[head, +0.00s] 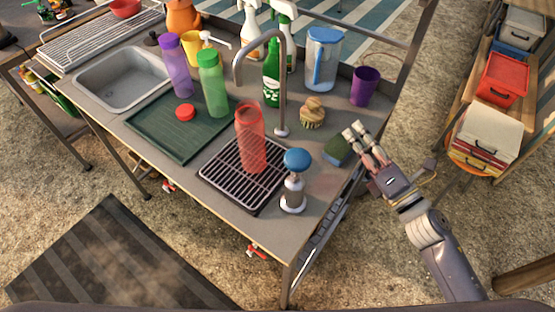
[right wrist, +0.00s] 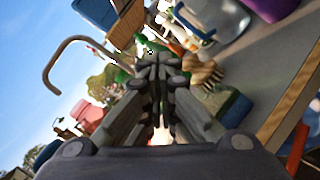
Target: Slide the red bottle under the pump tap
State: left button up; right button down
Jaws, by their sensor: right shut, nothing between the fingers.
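The red bottle (head: 251,145) is translucent and stands upright and uncapped on the black drain grate (head: 213,176). The pump tap (head: 283,85) is a tall grey gooseneck; its spout end hangs above the bottle, near the mouth. I cannot tell whether they line up exactly. The blue-topped pump knob (head: 298,160) stands on a metal body right of the grate. My right gripper (head: 357,130) is shut and empty, off the right of the bottle near the counter's right edge. In the right wrist view its closed fingers (right wrist: 160,70) fill the middle. My left gripper is out of view.
A green sponge (head: 336,150) and a wooden brush (head: 312,112) lie close to my right gripper. A purple cup (head: 365,87) and a clear jug (head: 322,60) stand behind. A green bottle (head: 212,85) and red cap (head: 185,112) are on the green mat (head: 163,130).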

aim_at(265, 158)
jog(key=s+a+n+g+y, duration=0.1)
jog(key=n, duration=0.2)
jog(key=a+n+g+y, duration=0.1)
jog(key=n+g+y, duration=0.1)
jog(key=n, duration=0.1)
jog(key=s+a+f+n+g+y, duration=0.1)
jog(key=n+y, duration=0.1)
jog(key=n, duration=0.1)
jog(key=shift+s+a+f+n+g, duration=0.1)
jog(key=shift+s+n+g, duration=0.2)
jog(key=s+f+n+g, duration=0.1)
jog(key=n+g, duration=0.1)
jog(key=s+f+n+g+y, duration=0.1)
jog(key=s+n+g, duration=0.1)
jog(key=n, duration=0.1)
jog(key=s+a+f+n+g+y, duration=0.1)
jog(key=n+g, duration=0.1)
jog(key=n, duration=0.1)
jog(key=shift+s+f+g, duration=0.25)
jog(key=shift+s+g, duration=0.05)
jog(key=shift+s, duration=0.05)
jog(key=shift+a+n, duration=0.15)
jog(key=shift+n, duration=0.15)
jog(key=p+x, duration=0.5)
jog(key=x, duration=0.8)
jog(key=shift+s, duration=0.2)
jog(key=shift+w+a+f, duration=0.1)
jog(key=shift+a+f, duration=0.1)
jog(key=shift+a, duration=0.2)
